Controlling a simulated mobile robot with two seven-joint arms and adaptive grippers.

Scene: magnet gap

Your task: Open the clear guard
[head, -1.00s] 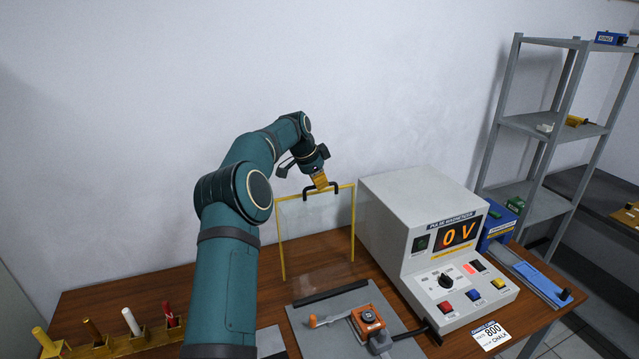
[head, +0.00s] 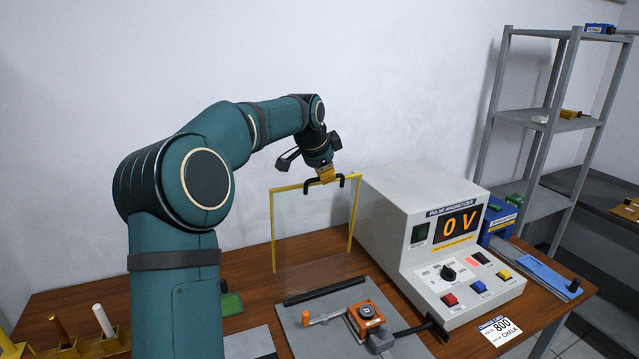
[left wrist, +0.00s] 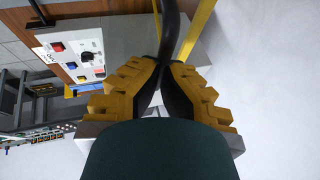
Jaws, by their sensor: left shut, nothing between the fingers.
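The clear guard (head: 315,235) is a see-through panel in a yellow frame, standing upright behind the grey base plate. A black handle (head: 341,181) arches over its top bar. My left gripper (head: 327,178) is at the handle on the top bar. In the left wrist view, the gripper's yellow fingers (left wrist: 161,75) are closed, with the black handle bar (left wrist: 169,30) running just beyond their tips. Nothing shows gripped between them; whether they touch the handle is unclear. My right gripper is not in view.
The pulse magnetizer (head: 450,240) reads 0 V and stands close to the right of the guard. An orange fixture (head: 366,314) sits on the grey plate (head: 295,318) in front. A rack with rods (head: 100,345) is at the lower left. A shelf (head: 545,120) stands at the right.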

